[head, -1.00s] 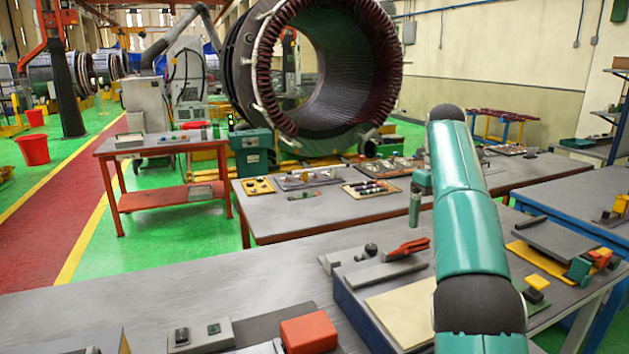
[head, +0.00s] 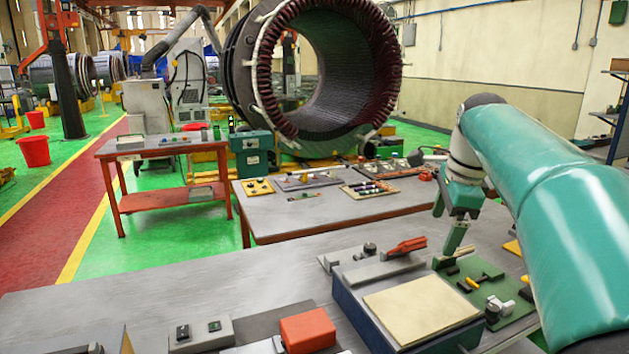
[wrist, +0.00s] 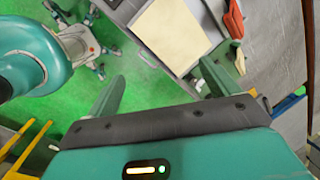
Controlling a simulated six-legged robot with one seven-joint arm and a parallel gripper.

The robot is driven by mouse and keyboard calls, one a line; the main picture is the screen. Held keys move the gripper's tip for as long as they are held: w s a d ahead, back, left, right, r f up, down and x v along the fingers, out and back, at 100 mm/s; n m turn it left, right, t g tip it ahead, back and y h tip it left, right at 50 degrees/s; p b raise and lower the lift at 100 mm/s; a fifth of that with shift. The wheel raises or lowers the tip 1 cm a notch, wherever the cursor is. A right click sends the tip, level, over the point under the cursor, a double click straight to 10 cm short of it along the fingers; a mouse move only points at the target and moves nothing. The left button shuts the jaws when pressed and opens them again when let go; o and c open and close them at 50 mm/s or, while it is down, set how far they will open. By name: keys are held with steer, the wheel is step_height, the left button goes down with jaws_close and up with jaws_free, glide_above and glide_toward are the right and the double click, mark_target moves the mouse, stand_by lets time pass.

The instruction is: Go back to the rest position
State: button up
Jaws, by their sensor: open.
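My arm reaches in from the right of the head view, and my gripper (head: 447,231) hangs from it, pointing down above the right part of the grey front bench (head: 230,285). In the wrist view my gripper (wrist: 165,92) has its two green fingers wide apart with nothing between them. Past the fingers I see green floor and the cream pad (wrist: 172,40) on its box. The fingertips are close above a green board (head: 487,290) with small tools in the head view; whether they touch anything is hard to tell there.
The cream pad (head: 422,310) on its dark blue box, a red-handled tool (head: 405,247) and an orange block (head: 308,334) are on the front bench. A second bench (head: 330,218) with small trays stands behind. The big stator ring (head: 320,75) is farther back. Open green floor lies left.

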steer(key=s+a+f+n+t, duration=0.1)
steer(key=s+a+f+n, duration=0.3)
steer(key=s+f+n, duration=0.4)
steer(key=s+a+f+n+t, duration=0.2)
steer(key=s+f+n, duration=0.6)
steer(key=s, duration=0.8)
steer(key=a+n, duration=0.2)
steer(key=n, duration=0.1)
steer(key=shift+a+f+h, duration=0.15)
steer(key=shift+a+h, duration=0.15)
steer(key=shift+h, duration=0.1)
